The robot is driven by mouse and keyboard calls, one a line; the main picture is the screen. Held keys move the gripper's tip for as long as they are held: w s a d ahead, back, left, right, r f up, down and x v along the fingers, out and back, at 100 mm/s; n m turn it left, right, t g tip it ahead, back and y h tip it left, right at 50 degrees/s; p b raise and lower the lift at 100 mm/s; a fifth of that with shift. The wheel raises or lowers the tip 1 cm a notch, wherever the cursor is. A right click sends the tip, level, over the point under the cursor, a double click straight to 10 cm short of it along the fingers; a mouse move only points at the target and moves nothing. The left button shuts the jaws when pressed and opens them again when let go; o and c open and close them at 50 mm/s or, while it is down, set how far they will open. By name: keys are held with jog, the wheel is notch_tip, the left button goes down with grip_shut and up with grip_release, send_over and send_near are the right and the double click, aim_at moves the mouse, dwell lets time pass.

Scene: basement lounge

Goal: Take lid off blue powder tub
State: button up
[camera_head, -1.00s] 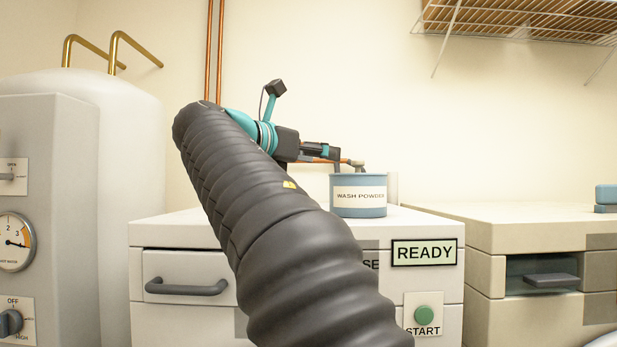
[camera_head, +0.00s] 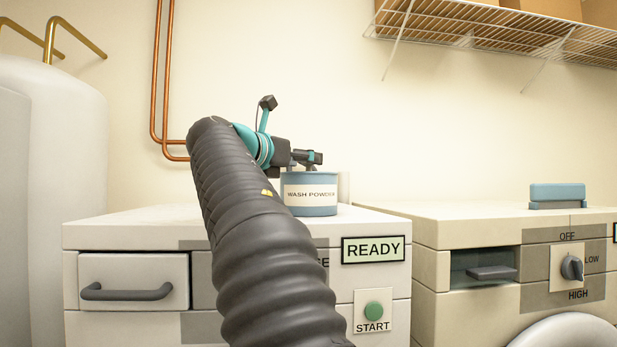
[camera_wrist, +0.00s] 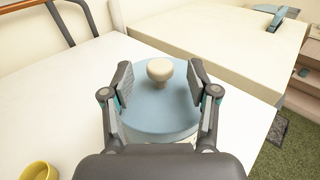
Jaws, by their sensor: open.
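The blue tub (camera_head: 311,204), with a white "WASH POWDER" label, stands upright on the white washing machine. In the wrist view its round blue lid (camera_wrist: 160,108) is on top, with a cream knob (camera_wrist: 159,70) at the centre. My gripper (camera_head: 308,168) is at the top of the tub. In the wrist view my gripper (camera_wrist: 160,80) is open, with one finger on each side of the knob. Gaps show between the fingers and the knob. The tub's left edge is partly hidden behind my arm in the head view.
The washer top (camera_head: 150,213) is largely clear around the tub. A yellow cup (camera_wrist: 39,171) stands on it at lower left in the wrist view. A second machine (camera_head: 470,228) on the right bears a blue item (camera_head: 557,193). A wire shelf (camera_head: 490,35) hangs above.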

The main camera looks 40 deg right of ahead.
jog(key=shift+x, duration=1.35)
jog(key=shift+f, duration=0.1)
grip_shut()
notch_tip(320, 180, up, 5)
jog(key=p, duration=0.3)
jog(key=shift+f, duration=0.15)
jog(key=s+d+r, duration=0.1)
jog(key=s+r, duration=0.5)
jog(key=s, duration=0.5)
jog(key=shift+s+r, duration=0.15)
jog(key=shift+s, duration=0.2)
